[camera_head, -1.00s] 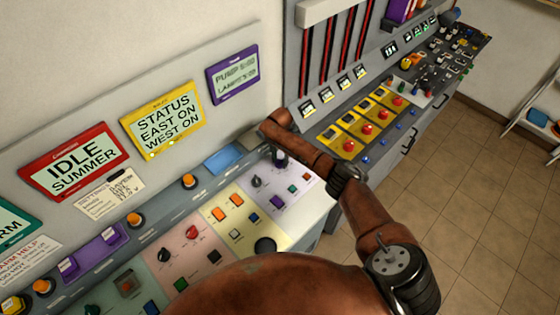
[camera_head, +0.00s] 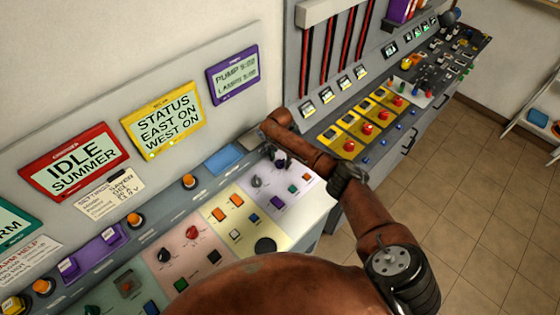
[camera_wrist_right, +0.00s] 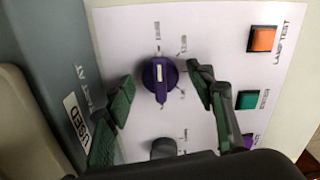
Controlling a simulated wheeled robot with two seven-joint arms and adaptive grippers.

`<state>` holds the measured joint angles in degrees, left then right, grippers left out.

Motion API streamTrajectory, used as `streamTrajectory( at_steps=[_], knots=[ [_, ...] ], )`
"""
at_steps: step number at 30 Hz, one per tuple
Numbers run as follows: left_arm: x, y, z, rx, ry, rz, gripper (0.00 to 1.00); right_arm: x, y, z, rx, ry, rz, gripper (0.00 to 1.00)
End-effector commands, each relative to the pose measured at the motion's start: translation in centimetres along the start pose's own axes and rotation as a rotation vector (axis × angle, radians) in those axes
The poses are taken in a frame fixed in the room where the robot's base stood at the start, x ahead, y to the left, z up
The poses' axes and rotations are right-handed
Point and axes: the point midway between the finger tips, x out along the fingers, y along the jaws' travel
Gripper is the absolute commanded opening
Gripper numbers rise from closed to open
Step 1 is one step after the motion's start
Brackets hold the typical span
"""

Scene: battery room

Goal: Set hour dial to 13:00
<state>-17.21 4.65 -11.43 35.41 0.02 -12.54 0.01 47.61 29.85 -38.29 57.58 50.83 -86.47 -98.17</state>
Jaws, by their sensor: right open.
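A purple round dial (camera_wrist_right: 160,74) with a white pointer line shows on a pale panel in the right wrist view. Its pointer lies nearly along the picture's vertical, and the small labels around it are too blurred to read. My right gripper (camera_wrist_right: 160,83) is open, with one green-black finger on each side of the dial; I cannot tell whether either touches it. In the head view my right gripper (camera_head: 281,159) is a small dark shape over the lilac panel, mostly hidden by my arm. A purple-framed display (camera_head: 233,76) above reads roughly PUMP 5:00, LAMPS 5:00. My left gripper is not in view.
A dark knob (camera_wrist_right: 163,148) sits below the dial in the wrist view. An orange button (camera_wrist_right: 263,38) and a green button (camera_wrist_right: 248,99) are to the right. Open tiled floor (camera_head: 465,190) lies right.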

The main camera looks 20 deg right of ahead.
Motion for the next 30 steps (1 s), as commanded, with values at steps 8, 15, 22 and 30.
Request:
streamTrajectory(
  at_steps=[8,15,22,30],
  knots=[
    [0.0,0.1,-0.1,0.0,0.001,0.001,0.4,-5.2,0.1,0.1,-0.002,-0.003,0.004,0.5],
    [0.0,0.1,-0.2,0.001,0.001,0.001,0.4,-9.6,0.1,0.1,-0.001,-0.002,0.003,0.5],
    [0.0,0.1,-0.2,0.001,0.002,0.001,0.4,-11.4,0.0,0.0,-0.001,-0.001,0.001,0.5],
    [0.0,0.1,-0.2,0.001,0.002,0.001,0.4,-11.6,0.0,0.0,-0.001,-0.001,0.001,0.5]
  ],
)
